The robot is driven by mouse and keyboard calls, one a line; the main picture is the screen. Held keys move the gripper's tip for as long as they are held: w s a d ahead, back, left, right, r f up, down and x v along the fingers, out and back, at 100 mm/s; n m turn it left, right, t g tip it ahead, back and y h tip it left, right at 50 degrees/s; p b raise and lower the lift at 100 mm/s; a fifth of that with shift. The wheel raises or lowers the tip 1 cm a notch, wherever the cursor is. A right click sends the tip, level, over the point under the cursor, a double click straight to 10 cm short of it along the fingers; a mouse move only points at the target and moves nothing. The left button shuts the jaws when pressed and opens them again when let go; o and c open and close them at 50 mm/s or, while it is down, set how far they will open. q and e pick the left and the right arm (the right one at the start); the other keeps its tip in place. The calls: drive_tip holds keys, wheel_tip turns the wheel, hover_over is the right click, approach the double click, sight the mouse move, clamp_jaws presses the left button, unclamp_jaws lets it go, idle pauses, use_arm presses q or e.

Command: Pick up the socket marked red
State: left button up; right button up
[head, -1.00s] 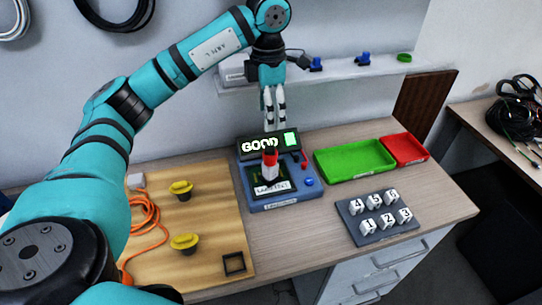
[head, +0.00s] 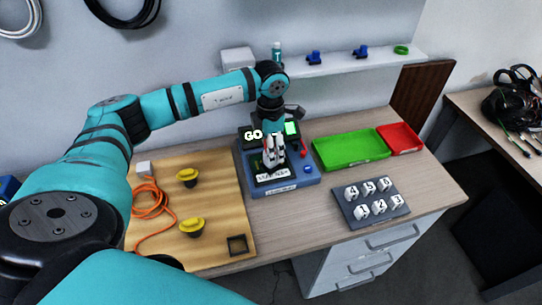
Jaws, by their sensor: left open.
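The red-marked socket, a small red and white piece, stands on the blue test device (head: 308,181). My left gripper (head: 271,163) is open and reaches down over it from above. Its fingers hide most of the socket, and I cannot tell whether they touch it. The device's screen (head: 254,134) shows "GO", with the rest of the word covered by my gripper, and a green patch is lit beside it. My right gripper is not in view.
A green tray (head: 350,148) and a red tray (head: 401,138) lie right of the device. A grey rack (head: 352,222) with several numbered white blocks stands in front. A wooden board (head: 215,215) with two yellow-topped knobs and an orange cable (head: 150,205) lies left.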

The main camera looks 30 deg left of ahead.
use_arm(q)
wheel_tip(320, 180, down, 2)
drive_tip(key=shift+f, duration=0.35)
drive_tip(key=shift+c, duration=1.8)
drive_tip(key=c, duration=0.9)
clamp_jaws()
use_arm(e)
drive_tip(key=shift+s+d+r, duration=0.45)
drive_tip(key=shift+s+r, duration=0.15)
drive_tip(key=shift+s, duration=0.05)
use_arm(q)
drive_tip(key=shift+r, duration=0.1)
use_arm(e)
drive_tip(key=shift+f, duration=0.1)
